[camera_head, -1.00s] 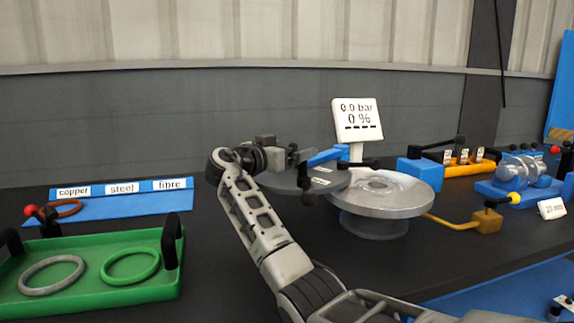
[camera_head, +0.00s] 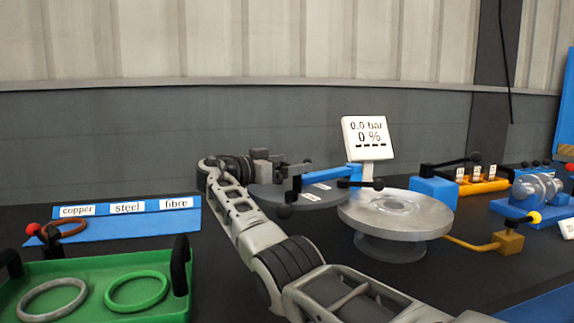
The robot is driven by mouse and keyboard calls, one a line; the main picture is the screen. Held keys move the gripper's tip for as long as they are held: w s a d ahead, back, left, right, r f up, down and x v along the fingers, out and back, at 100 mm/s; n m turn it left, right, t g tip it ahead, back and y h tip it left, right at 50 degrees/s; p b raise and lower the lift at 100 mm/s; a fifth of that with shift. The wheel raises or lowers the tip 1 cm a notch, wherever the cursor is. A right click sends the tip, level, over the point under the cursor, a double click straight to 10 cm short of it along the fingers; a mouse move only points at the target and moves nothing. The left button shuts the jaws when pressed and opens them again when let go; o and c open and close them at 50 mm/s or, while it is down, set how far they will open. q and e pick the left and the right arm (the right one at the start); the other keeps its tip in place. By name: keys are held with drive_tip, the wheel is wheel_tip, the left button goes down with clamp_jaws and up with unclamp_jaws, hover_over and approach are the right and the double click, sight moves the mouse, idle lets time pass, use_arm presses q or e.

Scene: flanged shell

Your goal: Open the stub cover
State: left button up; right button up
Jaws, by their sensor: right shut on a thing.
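The stub cover (camera_head: 325,192) is a flat grey disc on a blue hinge arm (camera_head: 325,174). It is swung out to the left of the round silver flanged stub (camera_head: 395,207), whose top face is largely exposed. Black knobs stick out from the cover's arm. My right gripper (camera_head: 296,172) reaches in from the lower right and is shut at the left end of the cover's arm, on what looks like its handle. The fingertips are small and the exact grip is partly hidden. My left gripper is not in view.
A white display (camera_head: 365,136) reading 0.0 bar and 0 % stands behind the stub. A green tray (camera_head: 100,265) with two rings is at lower left, by a blue labelled rack (camera_head: 125,223). A yellow valve (camera_head: 507,242) and blue fixtures stand at right.

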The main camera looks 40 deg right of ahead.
drive_tip(key=o, duration=1.1)
drive_tip(key=w+a, duration=0.2)
drive_tip(key=a, duration=1.3)
drive_tip(key=shift+w+a+p, duration=0.25)
drive_tip(key=shift+w+p, duration=0.1)
drive_tip(key=shift+p, duration=0.05)
